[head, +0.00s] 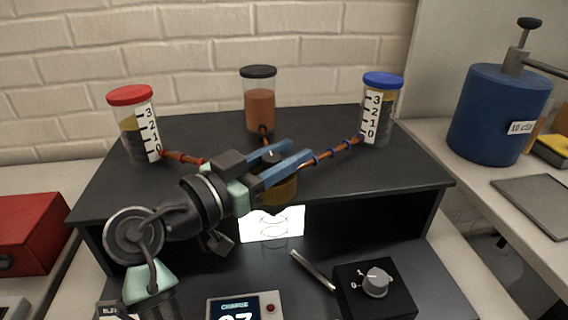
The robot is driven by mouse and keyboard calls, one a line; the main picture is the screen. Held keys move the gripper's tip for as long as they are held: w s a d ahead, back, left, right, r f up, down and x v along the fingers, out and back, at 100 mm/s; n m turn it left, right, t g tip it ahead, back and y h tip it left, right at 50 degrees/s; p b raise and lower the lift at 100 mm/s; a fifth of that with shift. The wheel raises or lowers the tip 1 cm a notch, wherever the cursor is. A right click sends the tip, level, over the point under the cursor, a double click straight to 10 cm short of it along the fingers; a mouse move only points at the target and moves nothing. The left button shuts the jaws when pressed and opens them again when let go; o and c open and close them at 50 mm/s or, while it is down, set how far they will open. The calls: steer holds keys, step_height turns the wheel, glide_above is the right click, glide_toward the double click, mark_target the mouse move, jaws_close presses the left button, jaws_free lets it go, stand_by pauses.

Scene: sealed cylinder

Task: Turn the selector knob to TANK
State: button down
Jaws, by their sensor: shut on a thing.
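A round grey knob (376,283) sits on a black box at the lower right, with small white marks around it. I cannot read the word TANK on it. My gripper (297,162), with two blue fingers, is well away from this knob, up over the black platform. The fingers are shut on the top of a short amber cylinder (281,190), where the coloured tubes meet. The fingers and arm hide most of that top, so its shape and any markings cannot be told.
Jars with red (130,95), black (258,72) and blue (383,80) lids stand on the black platform (404,172). A display (240,308) and a thin metal rod (313,271) lie in front. A blue tank (497,115) stands at right, a red box (30,232) at left.

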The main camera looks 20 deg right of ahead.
steer(key=shift+g, duration=0.3)
steer(key=c, duration=0.5)
jaws_free()
steer(key=shift+c, duration=0.2)
steer(key=v, duration=1.3)
